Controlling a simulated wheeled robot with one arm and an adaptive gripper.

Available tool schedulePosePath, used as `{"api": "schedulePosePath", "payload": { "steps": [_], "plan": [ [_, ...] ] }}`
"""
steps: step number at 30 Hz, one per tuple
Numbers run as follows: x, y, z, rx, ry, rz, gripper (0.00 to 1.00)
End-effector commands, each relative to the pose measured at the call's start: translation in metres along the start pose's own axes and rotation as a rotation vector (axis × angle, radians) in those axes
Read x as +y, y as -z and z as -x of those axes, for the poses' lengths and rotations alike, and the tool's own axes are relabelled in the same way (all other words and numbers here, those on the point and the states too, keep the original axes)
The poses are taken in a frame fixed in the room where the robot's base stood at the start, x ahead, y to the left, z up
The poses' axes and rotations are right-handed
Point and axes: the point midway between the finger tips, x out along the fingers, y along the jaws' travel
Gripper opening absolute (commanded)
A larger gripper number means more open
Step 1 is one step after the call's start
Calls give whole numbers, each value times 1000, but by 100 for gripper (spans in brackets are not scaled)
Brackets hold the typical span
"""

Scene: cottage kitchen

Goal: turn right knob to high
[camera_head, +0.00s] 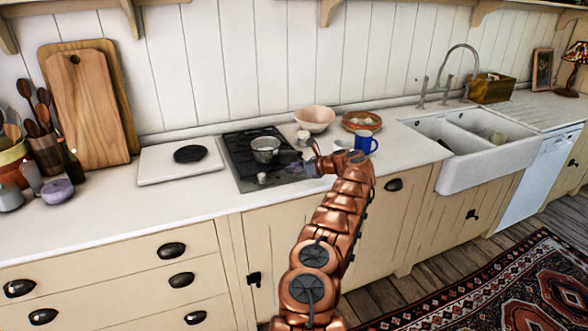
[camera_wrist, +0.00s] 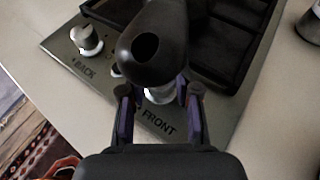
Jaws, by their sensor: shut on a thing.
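The stove (camera_head: 232,165) is a steel cooktop with dark grates, set in the white counter. Its left knob (camera_head: 262,178) is at the front edge and shows in the wrist view as a pale knob beside the word BACK (camera_wrist: 87,40). The right knob (camera_wrist: 160,96), by the word FRONT, sits between the fingers of my gripper (camera_wrist: 160,108), which is shut on it. A black pot handle stretches above it in the wrist view (camera_wrist: 155,45) and hides part of the knob. In the head view my gripper (camera_head: 308,168) is at the stove's front right and hides this knob.
A metal pot (camera_head: 265,149) stands on the grates. A blue mug (camera_head: 365,144), a pink bowl (camera_head: 314,118) and a patterned bowl (camera_head: 361,121) stand right of the stove. A white board (camera_head: 160,172) with a black disc lies left of it. The front counter at left is mostly clear.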

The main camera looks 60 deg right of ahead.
Motion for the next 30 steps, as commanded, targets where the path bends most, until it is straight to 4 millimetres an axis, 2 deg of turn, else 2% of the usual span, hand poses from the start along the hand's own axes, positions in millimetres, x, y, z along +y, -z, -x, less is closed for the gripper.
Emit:
{"api": "schedulePosePath", "payload": {
  "steps": [2,3,9,22,26,30],
  "plan": [
    [1,-3,-1,-4,-1,3,0],
    [1,-3,-1,-4,0,3,35],
    [0,-2,0,-2,1,2,56],
    [-1,-1,6,-1,2,0,58],
    [-1,-2,18,-1,2,0,58],
    [-1,-2,39,-2,3,-1,58]
  ]
}}
